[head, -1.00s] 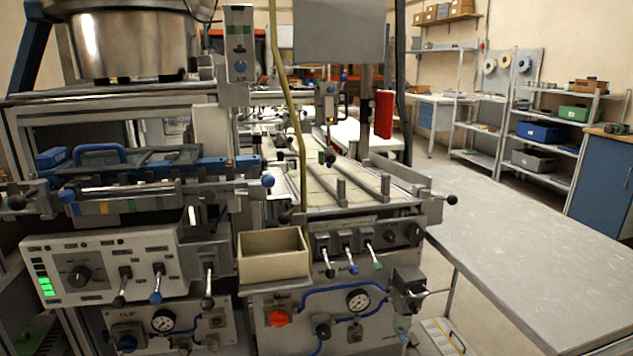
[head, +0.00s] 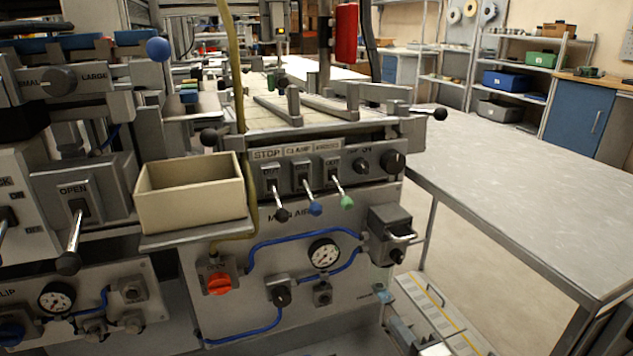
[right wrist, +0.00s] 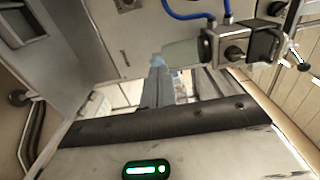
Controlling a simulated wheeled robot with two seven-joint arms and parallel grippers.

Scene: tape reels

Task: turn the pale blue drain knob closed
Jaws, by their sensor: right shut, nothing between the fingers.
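The pale blue drain knob (head: 380,293) is small and sits low on the right side of the machine front, below the grey filter unit (head: 390,235). In the right wrist view the knob (right wrist: 158,59) shows at the end of the cloudy clear bowl (right wrist: 183,53). My right gripper (head: 393,318) is low in the head view, just below the knob. Its fingers are shut and empty. In the wrist view the fingertips (right wrist: 157,72) overlap the knob's edge; I cannot tell whether they touch it. My left gripper is not in view.
The machine's front panel carries a gauge (head: 324,253), blue hoses, an orange knob (head: 219,284) and levers. A grey table (head: 530,190) lies to the right. A yellow-striped grey plate (head: 437,300) lies low behind my gripper.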

